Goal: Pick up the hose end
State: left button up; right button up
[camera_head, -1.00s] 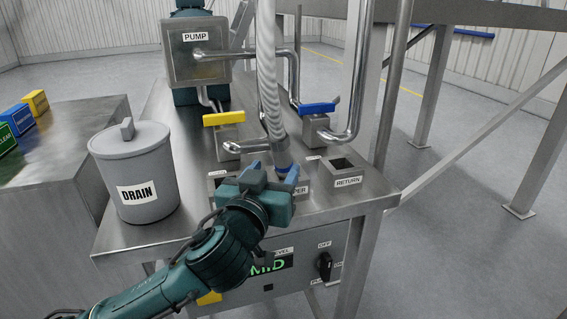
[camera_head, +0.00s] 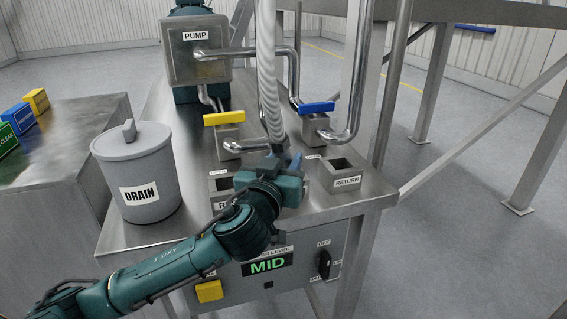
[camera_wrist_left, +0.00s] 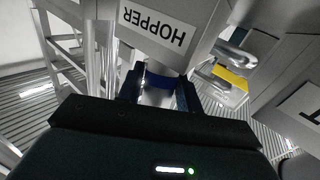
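The hose (camera_head: 268,85) is pale and ribbed and hangs down from above to the table. In the wrist view its end shows a blue collar (camera_wrist_left: 160,82) and a silver part, close to the box labelled HOPPER (camera_wrist_left: 158,27). My left gripper (camera_head: 285,164) is at the hose's lower end and hides most of it in the head view. In the wrist view its two fingers (camera_wrist_left: 160,90) stand on either side of the collar with no clear gap, so it looks shut on the hose end. How deep the end sits in the HOPPER box is hidden. My right gripper is not in view.
The RETURN socket (camera_head: 343,163) is right of the gripper, another open socket (camera_head: 222,184) left. Yellow (camera_head: 224,118) and blue (camera_head: 316,108) valve handles stand behind. A grey DRAIN bin (camera_head: 136,172) is at left. A control panel reading MID (camera_head: 268,264) is below.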

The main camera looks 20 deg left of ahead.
pick_arm(q)
grip_shut()
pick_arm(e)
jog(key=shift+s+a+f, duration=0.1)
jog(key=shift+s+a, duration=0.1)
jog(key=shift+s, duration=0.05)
pick_arm(q)
jog(key=shift+r, duration=0.1)
